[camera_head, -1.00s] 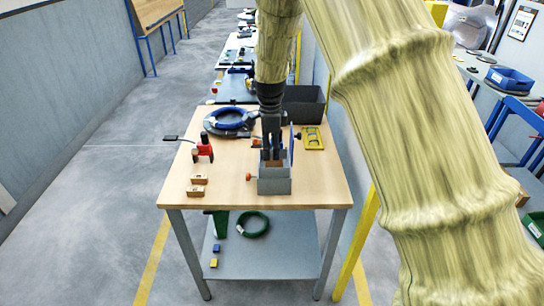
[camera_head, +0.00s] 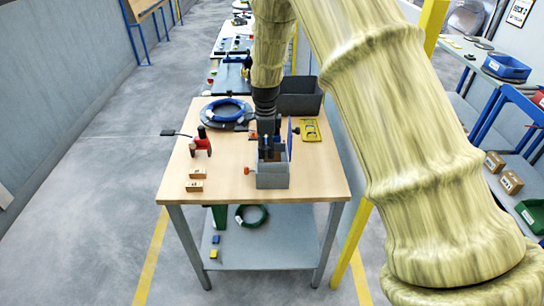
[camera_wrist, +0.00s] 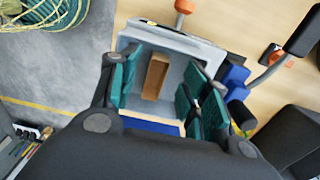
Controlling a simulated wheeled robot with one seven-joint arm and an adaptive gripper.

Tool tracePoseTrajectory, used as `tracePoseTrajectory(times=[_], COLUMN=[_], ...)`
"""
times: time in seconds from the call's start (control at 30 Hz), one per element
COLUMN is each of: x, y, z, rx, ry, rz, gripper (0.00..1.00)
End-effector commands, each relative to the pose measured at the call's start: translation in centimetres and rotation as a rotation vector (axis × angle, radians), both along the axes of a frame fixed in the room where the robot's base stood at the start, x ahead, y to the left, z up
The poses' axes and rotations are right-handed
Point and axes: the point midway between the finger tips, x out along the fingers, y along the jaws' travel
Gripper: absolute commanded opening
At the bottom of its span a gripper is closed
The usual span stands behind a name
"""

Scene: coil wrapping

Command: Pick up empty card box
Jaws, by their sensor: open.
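A small brown box, which looks like the card box (camera_wrist: 156,76), stands inside a grey open-topped bin (camera_wrist: 185,45) in the wrist view. In the head view the bin (camera_head: 273,178) stands near the table's front edge, and the brown box is hidden there. My gripper (camera_head: 266,157) points down over the bin. In the wrist view my gripper (camera_wrist: 160,86) is open, with its green-padded fingers on either side of the brown box and a gap showing beside it. No grip on the box shows.
On the wooden table (camera_head: 230,187) are two small brown blocks (camera_head: 195,181), a red tool (camera_head: 201,146), a blue coil (camera_head: 228,110) and a yellow device (camera_head: 310,130). A blue panel (camera_head: 290,135) rises beside my gripper. A dark bin (camera_head: 301,96) stands behind. The front left tabletop is mostly clear.

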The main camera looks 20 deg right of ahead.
Motion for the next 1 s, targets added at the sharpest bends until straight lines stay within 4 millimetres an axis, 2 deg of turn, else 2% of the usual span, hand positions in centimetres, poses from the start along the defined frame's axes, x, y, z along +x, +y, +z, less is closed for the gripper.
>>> tracePoseTrajectory(times=[0.3, 0.67, 0.87, 0.9, 1.0], x=[-0.2, -0.2, -0.2, -0.2, -0.2], y=[0.0, -0.1, -0.1, -0.1, -0.1], z=[-3.2, -3.9, -3.9, -3.8, -3.8], rx=[0.001, 0.000, 0.000, 0.000, 0.000], ry=[0.004, 0.001, 0.001, 0.001, 0.001], rz=[0.003, 0.002, 0.002, 0.002, 0.002], gripper=[0.46, 0.46, 0.15, 0.12, 0.11])
